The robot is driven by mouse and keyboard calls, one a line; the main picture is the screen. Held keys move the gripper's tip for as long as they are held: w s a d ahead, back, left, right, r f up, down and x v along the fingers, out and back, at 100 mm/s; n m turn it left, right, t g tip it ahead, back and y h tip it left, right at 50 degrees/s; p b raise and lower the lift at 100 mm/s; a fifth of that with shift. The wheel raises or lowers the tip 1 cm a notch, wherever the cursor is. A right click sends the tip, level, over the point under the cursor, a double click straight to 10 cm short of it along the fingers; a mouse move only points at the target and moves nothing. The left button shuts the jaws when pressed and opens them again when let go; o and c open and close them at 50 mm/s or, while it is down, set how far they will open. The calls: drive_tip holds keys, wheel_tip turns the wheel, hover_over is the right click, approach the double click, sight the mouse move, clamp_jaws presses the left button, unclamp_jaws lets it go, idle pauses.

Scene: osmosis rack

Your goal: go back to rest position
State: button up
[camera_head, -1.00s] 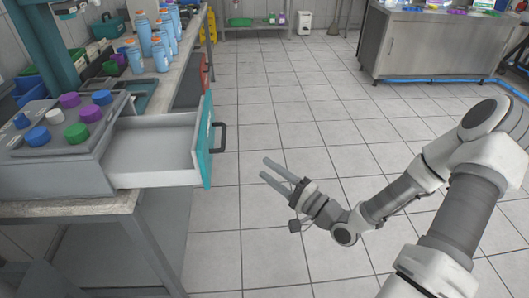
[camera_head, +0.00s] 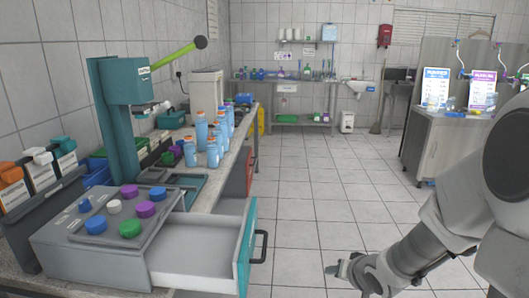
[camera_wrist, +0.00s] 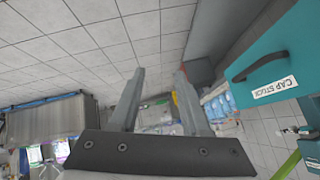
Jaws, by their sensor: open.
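My gripper (camera_head: 338,272) is low at the bottom of the head view, over the floor and to the right of the open drawer. In the wrist view my gripper (camera_wrist: 160,76) has its two grey fingers apart, with nothing between them. The drawer (camera_head: 203,262) is pulled out and looks empty in the part that shows. Its teal front with a dark handle also shows in the wrist view (camera_wrist: 268,48), labelled "CAP STOCK", apart from the fingers.
A grey box (camera_head: 108,245) with coloured caps stands on the left bench. Several blue bottles (camera_head: 202,132) and a teal press (camera_head: 120,115) stand behind it. A steel cabinet (camera_head: 428,145) is at the right. The tiled floor (camera_head: 305,185) between is clear.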

drive_tip(key=s+d+r+g+h+p, duration=0.1)
drive_tip(key=s+r+h+p, duration=0.2)
drive_tip(key=r, duration=0.6)
drive_tip(key=s+a+r+n+g+y+p, duration=0.1)
drive_tip(key=s+a+r, duration=0.1)
drive_tip(key=s+r, duration=0.5)
drive_tip(key=s+a+r+n+g+p, duration=0.1)
drive_tip(key=s+a+r+n+p, duration=0.1)
drive_tip(key=s+r, duration=0.6)
drive_tip(key=s+a, duration=0.1)
drive_tip(key=s, duration=0.3)
drive_tip(key=shift+a+y, duration=0.15)
drive_tip(key=shift+y, duration=0.25)
